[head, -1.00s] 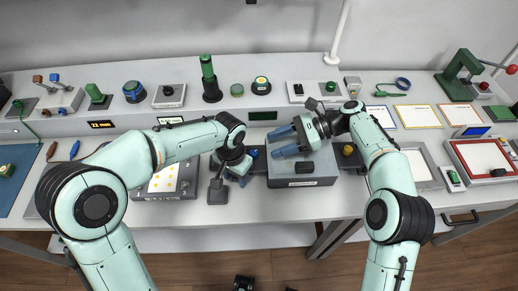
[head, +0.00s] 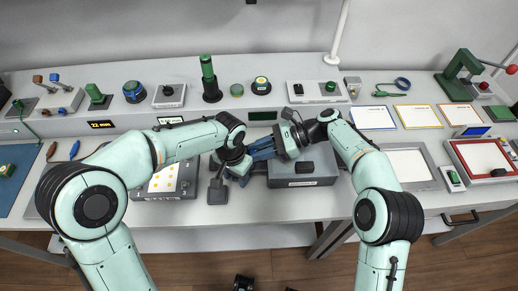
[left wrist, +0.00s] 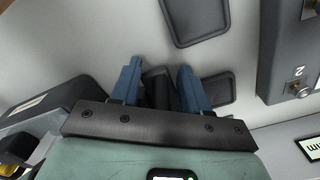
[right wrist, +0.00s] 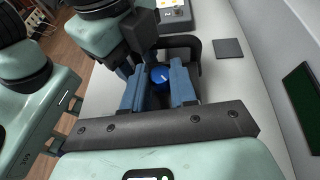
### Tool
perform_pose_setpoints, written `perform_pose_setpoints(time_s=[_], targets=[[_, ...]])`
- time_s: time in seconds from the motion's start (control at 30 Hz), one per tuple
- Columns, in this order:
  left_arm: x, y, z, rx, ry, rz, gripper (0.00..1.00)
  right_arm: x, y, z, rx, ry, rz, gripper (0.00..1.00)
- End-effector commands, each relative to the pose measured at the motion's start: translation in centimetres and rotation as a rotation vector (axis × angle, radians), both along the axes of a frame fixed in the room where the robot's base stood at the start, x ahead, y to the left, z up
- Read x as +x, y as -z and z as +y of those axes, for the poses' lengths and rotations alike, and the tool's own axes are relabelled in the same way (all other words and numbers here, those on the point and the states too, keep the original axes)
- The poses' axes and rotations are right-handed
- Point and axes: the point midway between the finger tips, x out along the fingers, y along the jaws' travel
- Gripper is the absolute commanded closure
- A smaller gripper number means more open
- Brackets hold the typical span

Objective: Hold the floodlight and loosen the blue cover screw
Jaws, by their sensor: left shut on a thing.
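The floodlight is a dark body, mostly hidden by my grippers in the head view. Its dark part (left wrist: 157,88) shows between the fingers of my left gripper (left wrist: 155,82), which is shut on it. In the head view my left gripper (head: 240,172) is at the middle of the bench. The blue cover screw (right wrist: 158,74) shows as a round blue knob in the right wrist view, between the fingertips of my right gripper (right wrist: 157,82). Those fingers are apart, one on each side; contact cannot be told. In the head view my right gripper (head: 262,149) comes in from the right.
A grey box (head: 300,181) stands right of the floodlight, below my right wrist. A grey tray with yellow dots (head: 150,194) lies left. Dark square pads (head: 217,193) lie on the bench. Buttons and a green-topped post (head: 208,72) line the back shelf.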

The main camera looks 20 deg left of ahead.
Motion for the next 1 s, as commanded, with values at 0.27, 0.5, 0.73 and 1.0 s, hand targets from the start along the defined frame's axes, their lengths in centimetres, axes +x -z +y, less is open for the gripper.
perform_pose_setpoints(time_s=[0.27, 0.5, 0.73, 1.0], targets=[[0.01, -0.09, -0.16, -0.002, 0.004, -0.001, 0.84, 0.25, -0.03, 0.26, 0.005, -0.081, -0.003, 1.0], [-0.02, -0.08, -0.19, -0.002, 0.004, 0.0, 0.84, 0.44, -0.08, 0.41, 0.007, -0.196, -0.003, 1.0], [-0.06, -0.07, -0.24, -0.003, 0.005, 0.001, 0.84, 0.41, -0.11, 0.32, 0.006, -0.258, -0.002, 1.0], [-0.07, -0.05, -0.24, -0.003, 0.005, 0.001, 0.84, 0.36, -0.14, 0.23, 0.003, -0.27, -0.002, 1.0]])
